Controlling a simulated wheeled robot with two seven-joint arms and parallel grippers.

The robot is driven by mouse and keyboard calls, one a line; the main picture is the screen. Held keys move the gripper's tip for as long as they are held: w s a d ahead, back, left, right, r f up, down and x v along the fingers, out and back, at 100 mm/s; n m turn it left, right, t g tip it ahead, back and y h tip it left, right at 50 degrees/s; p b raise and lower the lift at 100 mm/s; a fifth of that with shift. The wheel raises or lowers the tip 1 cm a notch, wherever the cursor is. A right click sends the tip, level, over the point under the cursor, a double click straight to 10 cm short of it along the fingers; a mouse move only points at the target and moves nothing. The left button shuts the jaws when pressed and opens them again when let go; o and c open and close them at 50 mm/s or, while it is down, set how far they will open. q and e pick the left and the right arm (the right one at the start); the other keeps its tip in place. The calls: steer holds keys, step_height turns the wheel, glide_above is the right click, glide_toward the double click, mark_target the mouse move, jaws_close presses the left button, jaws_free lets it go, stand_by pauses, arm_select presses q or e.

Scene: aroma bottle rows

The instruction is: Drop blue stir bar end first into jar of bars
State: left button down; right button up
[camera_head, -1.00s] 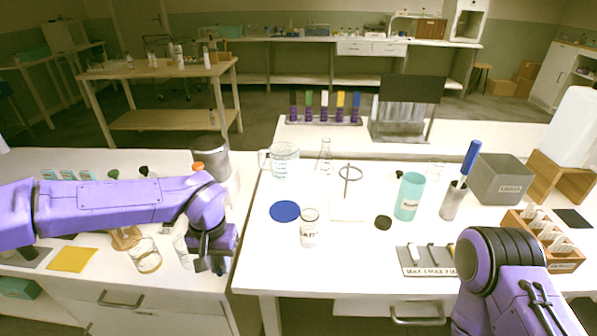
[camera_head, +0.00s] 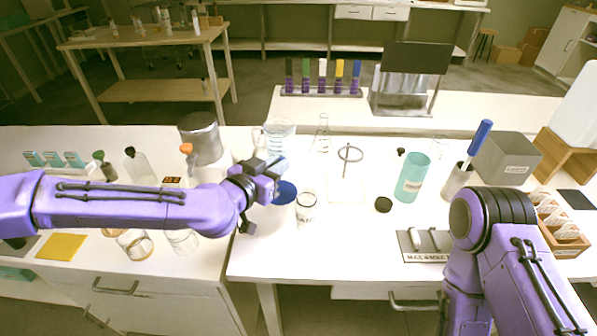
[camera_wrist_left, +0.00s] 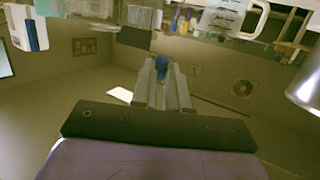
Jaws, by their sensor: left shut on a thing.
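My left gripper (camera_head: 272,172) is above the middle table, up and left of the small glass jar (camera_head: 306,208). In the left wrist view its two grey fingers are shut on the blue stir bar (camera_wrist_left: 162,67), whose blue end shows between the fingertips. In the head view the bar is too small to make out surely. The jar stands upright with a white label and its mouth open; the bars inside are too small to tell. My right arm shows at the right, but its gripper is out of sight.
A blue disc (camera_head: 284,192) lies beside the jar. A measuring jug (camera_head: 279,134) and a flask (camera_head: 321,136) stand behind. A ring stand (camera_head: 348,160), teal bottle (camera_head: 411,178) and labelled rack (camera_head: 424,245) are to the right. The table front is clear near the jar.

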arm_select(q)
steer(key=s+d+r+m+g+h, duration=0.1)
steer(key=s+d+r+m+h, duration=0.15)
steer(key=s+d+h, duration=0.25)
steer(key=shift+m, duration=0.45)
step_height(320, 180, down, 6)
steer(key=b, duration=0.4)
steer(key=shift+b, duration=0.4)
steer(key=c, duration=1.1)
jaws_free()
steer(key=shift+o, duration=0.2)
steer(key=shift+r, duration=0.15)
step_height(320, 180, up, 5)
steer(key=p, duration=0.4)
glide_above(299, 208)
